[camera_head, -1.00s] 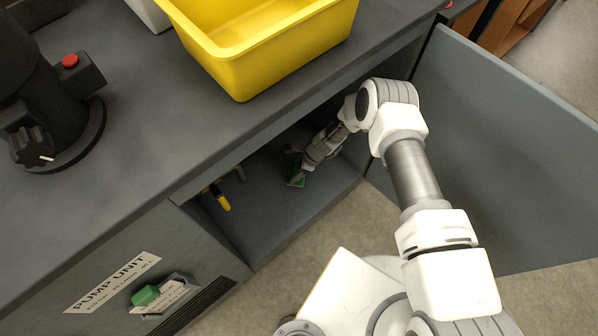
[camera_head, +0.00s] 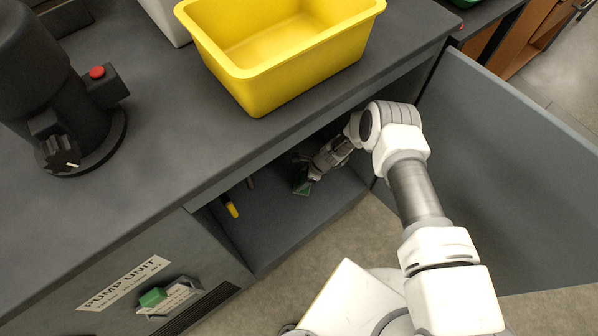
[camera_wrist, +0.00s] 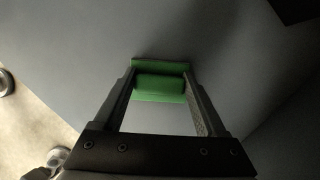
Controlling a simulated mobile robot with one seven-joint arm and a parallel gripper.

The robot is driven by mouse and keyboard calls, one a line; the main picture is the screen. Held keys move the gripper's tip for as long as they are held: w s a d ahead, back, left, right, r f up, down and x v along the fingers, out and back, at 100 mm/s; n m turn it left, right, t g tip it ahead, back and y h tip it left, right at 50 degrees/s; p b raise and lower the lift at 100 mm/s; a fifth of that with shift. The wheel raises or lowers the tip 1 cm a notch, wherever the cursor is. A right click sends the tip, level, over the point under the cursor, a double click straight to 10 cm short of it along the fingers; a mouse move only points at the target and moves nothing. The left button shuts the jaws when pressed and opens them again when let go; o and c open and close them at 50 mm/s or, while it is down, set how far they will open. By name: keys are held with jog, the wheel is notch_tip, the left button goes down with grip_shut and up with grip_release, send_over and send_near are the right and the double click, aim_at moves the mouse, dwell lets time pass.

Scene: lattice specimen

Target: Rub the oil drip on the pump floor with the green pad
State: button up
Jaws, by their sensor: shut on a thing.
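My gripper (camera_head: 306,182) reaches into the open cupboard under the counter. It is shut on the green pad (camera_head: 301,189), low over the cupboard floor (camera_head: 270,220). In the wrist view the green pad (camera_wrist: 160,82) sits between the two fingertips of my gripper (camera_wrist: 160,88), with the grey floor (camera_wrist: 90,50) beyond it. I cannot tell for sure whether the pad touches the floor. I see no oil drip in either view; the pad, my gripper or shadow may cover it.
The open door (camera_head: 510,170) stands right of my arm. A yellow-handled thing (camera_head: 231,209) lies at the cupboard's left. The counter edge overhangs my arm. A yellow bin (camera_head: 270,85) and a black device with a red button (camera_head: 97,72) stand on top. A green block (camera_head: 152,297) sits on the labelled front.

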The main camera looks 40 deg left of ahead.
aim_at(306, 191)
jog(key=shift+s+d+r+p, duration=0.1)
jog(key=shift+s+d+p, duration=0.2)
jog(key=shift+d, duration=0.4)
jog(key=shift+s+d+f+p, duration=0.15)
jog(key=shift+d+p, duration=0.25)
jog(key=shift+d, duration=0.3)
jog(key=shift+s+d+r+p, duration=0.2)
jog(key=shift+d+p, duration=0.15)
jog(key=shift+d, duration=0.35)
jog(key=shift+s+d+f+p, duration=0.1)
jog(key=shift+s+d+p, duration=0.1)
jog(key=shift+d, duration=0.4)
jog(key=shift+s+d+f+p, duration=0.15)
jog(key=shift+d+p, duration=0.1)
jog(key=shift+d, duration=0.35)
jog(key=shift+s+d+p, duration=0.2)
jog(key=shift+d, duration=0.4)
notch_tip(306, 191, up, 6)
jog(key=p, duration=0.4)
jog(key=shift+r, duration=0.1)
notch_tip(306, 191, up, 3)
jog(key=shift+f+p, duration=0.1)
jog(key=shift+p, duration=0.9)
